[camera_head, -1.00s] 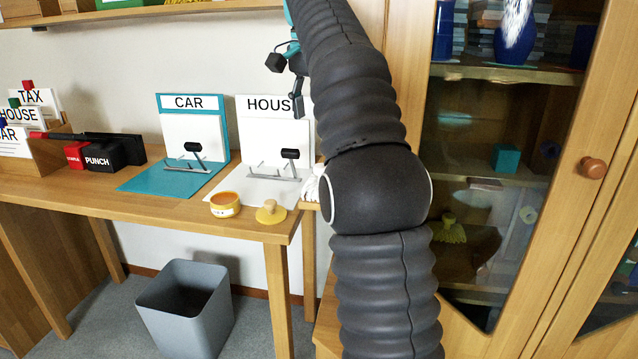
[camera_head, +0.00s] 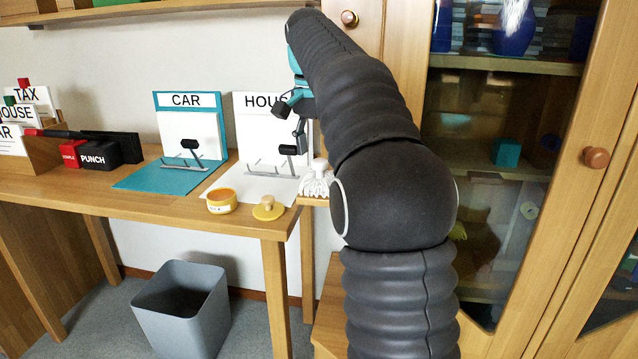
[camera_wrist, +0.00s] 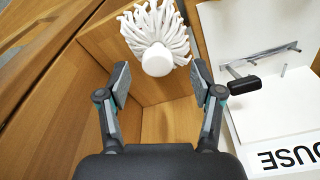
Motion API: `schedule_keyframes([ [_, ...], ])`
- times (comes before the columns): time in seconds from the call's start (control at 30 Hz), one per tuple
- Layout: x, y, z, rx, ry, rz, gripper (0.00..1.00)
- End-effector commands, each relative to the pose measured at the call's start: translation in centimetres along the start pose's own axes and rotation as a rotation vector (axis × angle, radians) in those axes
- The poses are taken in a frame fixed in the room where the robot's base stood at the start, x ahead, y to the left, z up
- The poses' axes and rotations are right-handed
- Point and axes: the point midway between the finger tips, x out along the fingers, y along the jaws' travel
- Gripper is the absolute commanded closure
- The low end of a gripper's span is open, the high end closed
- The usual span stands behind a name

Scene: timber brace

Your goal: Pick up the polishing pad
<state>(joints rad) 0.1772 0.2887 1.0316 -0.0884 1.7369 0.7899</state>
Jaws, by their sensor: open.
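A yellow disc with a small round knob, which looks like the polishing pad (camera_head: 268,208), lies flat near the desk's front right corner. It does not show in the wrist view. My gripper (camera_wrist: 160,77) is open and empty, with a finger on each side of the picture. In the head view my gripper (camera_head: 288,130) is above and behind the pad, in front of the HOUSE board. A white stringy mop-like duster (camera_wrist: 158,35) with a round knob lies ahead of the fingers, apart from them. In the head view the duster (camera_head: 316,184) is partly hidden by my arm.
An open yellow tin (camera_head: 221,201) stands just left of the disc. The HOUSE stand (camera_head: 262,190) and CAR stand (camera_head: 165,178) are behind. A grey bin (camera_head: 183,310) is on the floor. A glass-door cabinet (camera_head: 590,200) is at the right.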

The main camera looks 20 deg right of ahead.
Motion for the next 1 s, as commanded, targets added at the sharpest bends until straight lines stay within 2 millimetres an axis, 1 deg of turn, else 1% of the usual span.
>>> schedule_keyframes([
  [0.03, 1.0, 0.1, 0.0, 0.001, -0.001, 0.001, 0.34],
  [0.1, 2.1, 0.3, 0.0, 0.001, -0.002, 0.002, 0.34],
  [0.23, 3.6, 0.3, 0.0, 0.001, -0.001, 0.001, 0.34],
  [0.37, 4.3, 0.3, 0.0, 0.001, 0.000, 0.000, 0.34],
  [0.57, 4.3, 0.3, 0.0, 0.000, 0.000, 0.000, 0.34],
  [0.6, 4.3, 0.3, 0.0, 0.000, 0.000, 0.000, 0.37],
  [0.67, 4.3, 0.3, 0.0, 0.000, 0.000, 0.000, 0.52],
  [0.7, 4.3, 0.3, 0.0, 0.000, 0.000, 0.000, 0.62],
  [0.77, 4.3, 0.3, 0.0, 0.000, 0.000, 0.000, 0.77],
  [0.8, 4.3, 0.3, 0.0, 0.000, 0.000, 0.000, 0.87],
  [0.87, 4.3, 0.3, 0.0, 0.000, 0.000, 0.000, 1.00],
  [1.0, 4.3, 0.3, 0.0, 0.000, 0.000, 0.000, 1.00],
])
